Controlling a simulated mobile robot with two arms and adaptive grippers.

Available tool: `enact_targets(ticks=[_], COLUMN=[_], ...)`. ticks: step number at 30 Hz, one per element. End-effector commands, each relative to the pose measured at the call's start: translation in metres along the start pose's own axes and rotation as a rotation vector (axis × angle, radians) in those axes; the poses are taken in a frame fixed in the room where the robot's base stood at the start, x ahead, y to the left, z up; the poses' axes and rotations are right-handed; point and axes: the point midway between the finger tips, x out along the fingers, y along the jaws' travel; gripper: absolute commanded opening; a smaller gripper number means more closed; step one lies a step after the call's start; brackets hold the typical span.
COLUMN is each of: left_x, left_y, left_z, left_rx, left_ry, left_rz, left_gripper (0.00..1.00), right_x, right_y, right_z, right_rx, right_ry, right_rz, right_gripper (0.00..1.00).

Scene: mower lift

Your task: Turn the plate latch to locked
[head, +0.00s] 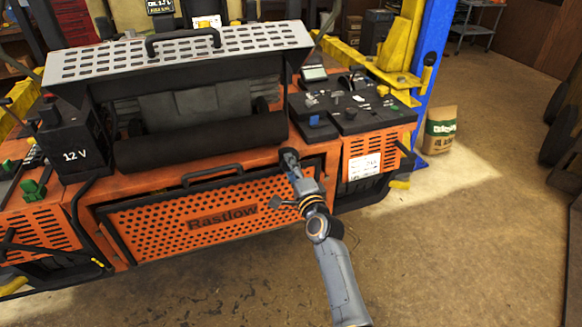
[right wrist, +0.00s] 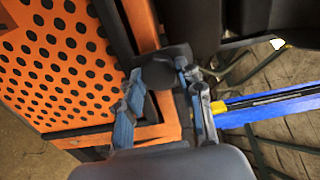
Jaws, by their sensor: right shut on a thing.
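The orange perforated plate (head: 150,222) marked "Rastlow" closes the front of the mower, with a dark handle (head: 212,174) along its top edge. The dark plate latch (head: 288,154) is at the plate's upper right corner. My right gripper (head: 292,163) is at that corner, shut on the latch, and mostly hides it in the head view. In the right wrist view the latch (right wrist: 160,68) is a dark rounded piece between my two fingers, beside the plate (right wrist: 55,65). I cannot tell the latch's angle. My left gripper is not in view.
A black roller (head: 200,140) lies above the plate under a perforated grey cover (head: 180,55). A black 12 V box (head: 75,152) stands at left. A black control panel (head: 350,105) is at right, before a blue post (head: 432,75).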

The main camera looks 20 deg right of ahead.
Motion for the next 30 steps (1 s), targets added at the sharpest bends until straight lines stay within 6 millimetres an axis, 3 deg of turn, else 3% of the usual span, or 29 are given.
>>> enact_targets(ticks=[20,21,23,30], left_x=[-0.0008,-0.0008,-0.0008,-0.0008], left_y=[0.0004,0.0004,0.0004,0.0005], left_z=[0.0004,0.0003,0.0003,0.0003], left_rx=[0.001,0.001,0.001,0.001], left_ry=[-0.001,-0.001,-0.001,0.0], left_rz=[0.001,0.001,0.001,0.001], left_gripper=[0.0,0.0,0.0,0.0], right_x=[-0.0002,-0.0002,-0.0002,-0.0001], right_y=[0.0014,0.0014,0.0013,0.0007], right_z=[0.0004,0.0004,0.0004,0.0002], right_rx=[0.061,0.061,0.061,0.059], right_ry=[-0.001,-0.001,-0.001,-0.001], right_rz=[0.002,0.002,0.002,0.001], right_gripper=[0.05,0.43,0.55,0.58])
